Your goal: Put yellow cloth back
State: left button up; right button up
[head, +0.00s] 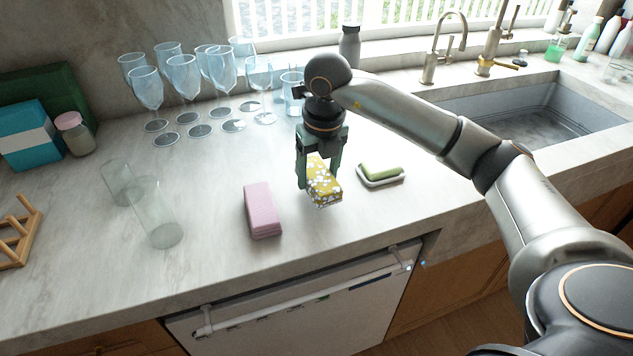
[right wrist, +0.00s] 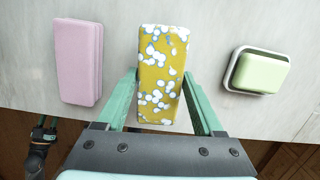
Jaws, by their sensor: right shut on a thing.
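The yellow cloth (head: 324,184) is a folded block with white flower spots. My right gripper (head: 319,183) is shut on it from above, one finger on each side. In the right wrist view the yellow cloth (right wrist: 162,75) shows between the two green fingers of my right gripper (right wrist: 165,98). The cloth is over the counter, between a pink folded cloth and a soap dish; I cannot tell whether it touches the counter.
Stemmed glasses (head: 221,68) stand behind. Two clear tumblers (head: 157,215) stand at left. The sink (head: 540,115) is at right. The counter's front edge is close.

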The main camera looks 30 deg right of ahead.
aim_at(317, 175)
notch_tip(317, 175, down, 3)
jog(key=shift+w+p, duration=0.1)
jog(key=shift+p, duration=0.3)
jog(key=o, duration=1.2)
jog(key=shift+a, duration=0.1)
jog(key=shift+f+b, duration=0.3)
jog(key=shift+f, duration=0.05)
jog(key=r, duration=0.3)
jog(key=s+r, duration=0.1)
jog(key=r, duration=0.7)
jog(key=shift+s+a+r, duration=0.15)
jog(key=shift+s, duration=0.15)
jog(key=shift+s+r, duration=0.15)
jog(key=shift+r, duration=0.55)
jog(key=shift+f, duration=0.1)
